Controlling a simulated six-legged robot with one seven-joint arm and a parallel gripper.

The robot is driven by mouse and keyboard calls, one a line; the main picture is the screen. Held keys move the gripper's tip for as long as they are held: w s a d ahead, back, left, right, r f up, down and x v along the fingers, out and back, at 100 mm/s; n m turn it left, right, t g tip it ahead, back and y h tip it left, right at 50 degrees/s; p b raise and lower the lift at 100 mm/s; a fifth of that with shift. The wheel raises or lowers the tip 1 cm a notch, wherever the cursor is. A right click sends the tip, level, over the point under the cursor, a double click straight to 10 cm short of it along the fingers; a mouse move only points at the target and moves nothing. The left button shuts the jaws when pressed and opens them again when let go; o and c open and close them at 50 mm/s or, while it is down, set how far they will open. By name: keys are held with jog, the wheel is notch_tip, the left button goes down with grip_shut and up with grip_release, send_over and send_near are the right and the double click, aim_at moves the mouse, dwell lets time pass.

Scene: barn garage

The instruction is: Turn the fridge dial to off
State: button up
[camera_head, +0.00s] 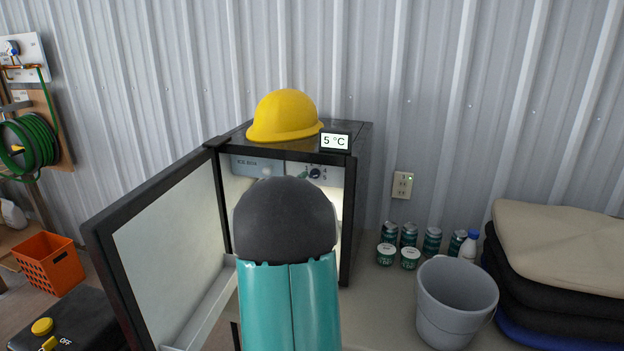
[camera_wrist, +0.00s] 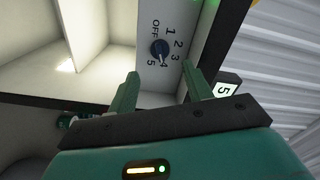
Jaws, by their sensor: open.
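The small black fridge (camera_head: 362,200) stands with its door (camera_head: 170,255) swung open to the left. In the head view my arm hides the gripper and much of the fridge interior.
Several cans (camera_head: 409,235), a grey bucket (camera_head: 455,300) and folded cushions (camera_head: 560,250) stand to the right. An orange crate (camera_head: 48,263) is at the far left.

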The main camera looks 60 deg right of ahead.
jog(key=w+d, duration=0.1)
jog(key=d, duration=0.5)
jog(key=shift+d, duration=0.15)
jog(key=shift+w, duration=0.1)
jog(key=c, duration=1)
jog(key=shift+o, duration=0.2)
